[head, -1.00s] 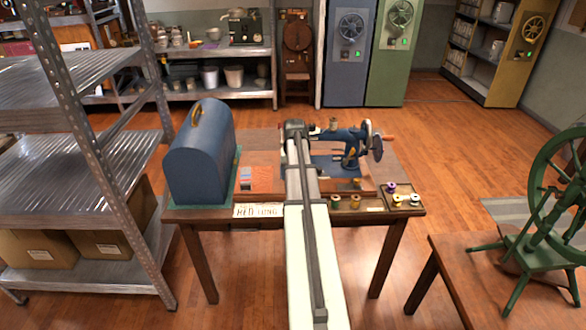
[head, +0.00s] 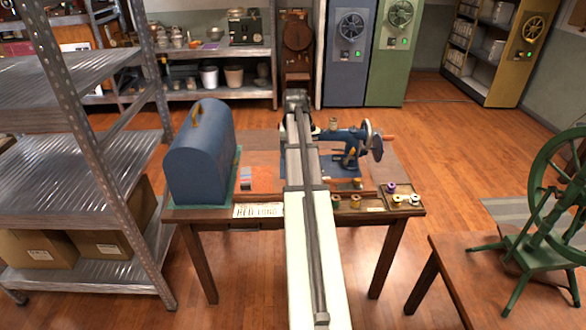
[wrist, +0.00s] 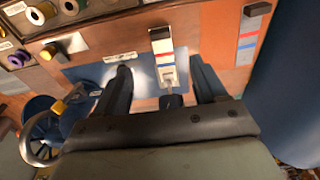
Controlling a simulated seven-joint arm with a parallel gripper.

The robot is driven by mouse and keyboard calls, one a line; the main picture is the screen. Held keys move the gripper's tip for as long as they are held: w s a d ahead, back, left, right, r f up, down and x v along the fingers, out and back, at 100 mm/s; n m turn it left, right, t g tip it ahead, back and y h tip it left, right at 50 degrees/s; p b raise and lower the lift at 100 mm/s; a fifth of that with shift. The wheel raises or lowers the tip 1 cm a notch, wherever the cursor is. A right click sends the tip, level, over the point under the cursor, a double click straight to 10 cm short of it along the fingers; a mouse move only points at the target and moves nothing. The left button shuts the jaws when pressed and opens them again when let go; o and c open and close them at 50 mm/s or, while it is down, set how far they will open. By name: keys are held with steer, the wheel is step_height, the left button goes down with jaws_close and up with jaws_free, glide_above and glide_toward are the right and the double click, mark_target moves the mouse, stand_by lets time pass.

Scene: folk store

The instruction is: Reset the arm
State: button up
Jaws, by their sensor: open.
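My gripper (wrist: 157,66) shows in the wrist view with its two dark fingers apart. It is above the wooden table (head: 262,165), and a pale strip with coloured bands (wrist: 162,57) shows between the fingers. I cannot tell how far below them the strip is, and I see nothing gripped. In the head view my arm (head: 308,185) reaches forward over the table and hides the gripper.
A blue sewing machine (head: 345,150) stands right of my arm, and a blue domed case (head: 200,155) stands left. Thread spools (head: 391,188) sit in a tray at the front right. A metal shelf (head: 70,80) rises at left; a green spinning wheel (head: 550,190) at right.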

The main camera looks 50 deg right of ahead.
stand_by(0.3)
steer(key=w+a+f+n, duration=0.2)
steer(key=w+a+f, duration=0.1)
steer(key=a+f, duration=0.8)
steer(key=w+a+f+n, duration=0.25)
steer(key=a+f, duration=0.35)
steer(key=a, duration=0.9)
steer(key=s+a+f+n+g+y, duration=0.15)
steer(key=s+a+f, duration=0.35)
steer(key=a, duration=0.7)
steer(key=s+a+f+n+t+h, duration=0.1)
steer(key=s+a+f+n, duration=0.25)
steer(key=a+f, duration=0.7)
steer(key=s+f+g, duration=0.2)
steer(key=s+f, duration=0.4)
steer(key=s, duration=0.4)
steer(key=s+a+f+g, duration=0.1)
steer(key=s+f+g, duration=0.2)
steer(key=s+f, duration=0.3)
steer(key=s+a+f+g, duration=0.1)
steer(key=s+f, duration=0.5)
steer(key=s, duration=0.7)
steer(key=shift+s+g, duration=0.4)
steer(key=shift+g, duration=0.25)
